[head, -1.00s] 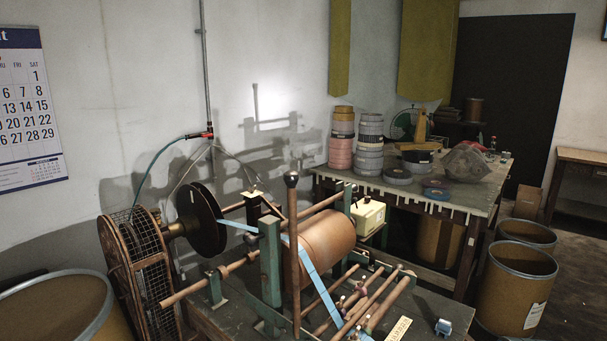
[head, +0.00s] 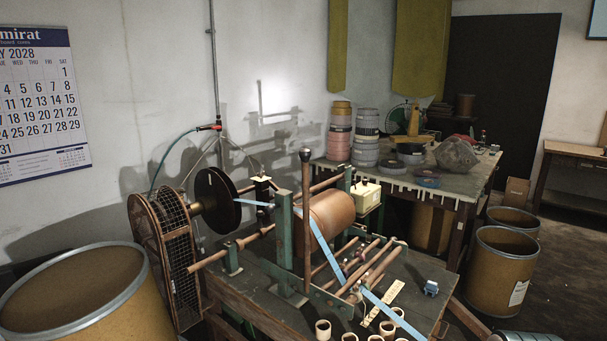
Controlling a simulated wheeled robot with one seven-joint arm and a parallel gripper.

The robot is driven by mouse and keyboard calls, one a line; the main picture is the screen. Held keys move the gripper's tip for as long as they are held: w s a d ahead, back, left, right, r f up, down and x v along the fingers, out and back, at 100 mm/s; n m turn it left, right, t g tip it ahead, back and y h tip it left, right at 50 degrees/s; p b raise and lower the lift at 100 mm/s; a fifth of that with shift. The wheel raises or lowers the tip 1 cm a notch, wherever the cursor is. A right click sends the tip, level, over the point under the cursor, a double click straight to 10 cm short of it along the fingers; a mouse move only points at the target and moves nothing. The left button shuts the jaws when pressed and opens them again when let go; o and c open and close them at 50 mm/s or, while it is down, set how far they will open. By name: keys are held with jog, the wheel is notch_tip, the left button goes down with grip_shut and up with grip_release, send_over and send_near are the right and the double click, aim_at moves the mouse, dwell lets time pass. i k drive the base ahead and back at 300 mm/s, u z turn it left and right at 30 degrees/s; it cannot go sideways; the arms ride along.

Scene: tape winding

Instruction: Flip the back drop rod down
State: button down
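The tape winding machine stands on a dark bench (head: 235,300). An upright brown rod (head: 307,220) with a dark knob on top rises at the machine's near side. I cannot tell whether it is the back drop rod. A copper-brown drum (head: 335,213) lies behind it. Blue tape (head: 322,245) runs from the black disc (head: 218,200), around the drum and down over several thin rods (head: 375,262) at the front right. Green posts (head: 284,235) hold the long horizontal rods. My gripper is not in view.
A large brown drum barrel (head: 75,295) stands at the lower left, beside a wire-guarded wheel (head: 178,265). More barrels (head: 503,275) stand at the right. A table (head: 400,182) with stacked tape rolls is behind. Small cups (head: 323,329) sit at the bench's front.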

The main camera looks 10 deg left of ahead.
aim_at(305, 154)
jog(key=u, duration=0.85)
jog(key=i, duration=0.55)
jog(key=z, duration=0.45)
